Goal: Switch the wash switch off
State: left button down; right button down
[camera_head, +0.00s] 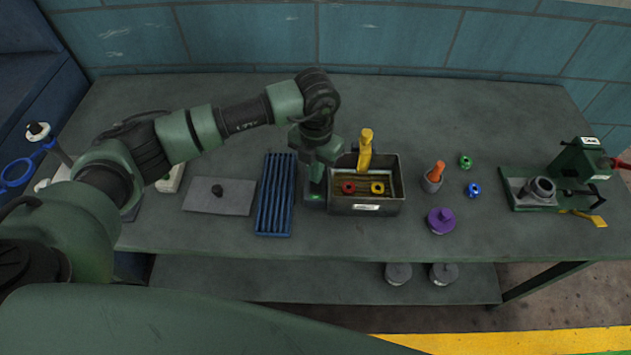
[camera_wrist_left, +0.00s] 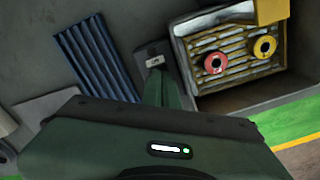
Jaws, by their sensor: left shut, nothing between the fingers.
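The wash switch is a small dark box (camera_head: 314,199) with a green spot, against the left side of the metal wash basin (camera_head: 366,209). In the left wrist view its top (camera_wrist_left: 153,54) shows a small pale label; the switch lever cannot be made out. My left gripper (camera_head: 316,178) points down over the box, its fingers shut and empty. In the left wrist view the shut fingertips (camera_wrist_left: 156,72) cover part of the box; whether they touch it I cannot tell. My right gripper is not in view.
The basin holds a red ring (camera_head: 348,188) and a yellow ring (camera_head: 377,188) under a yellow spout (camera_head: 365,150). A blue ribbed tray (camera_head: 275,195) lies left of the switch box. A purple part (camera_head: 440,220) and an orange-handled tool (camera_head: 434,177) stand to the right.

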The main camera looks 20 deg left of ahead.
pick_arm(q)
jog(key=shift+r+p, duration=1.6)
jog(key=shift+r, duration=1.65)
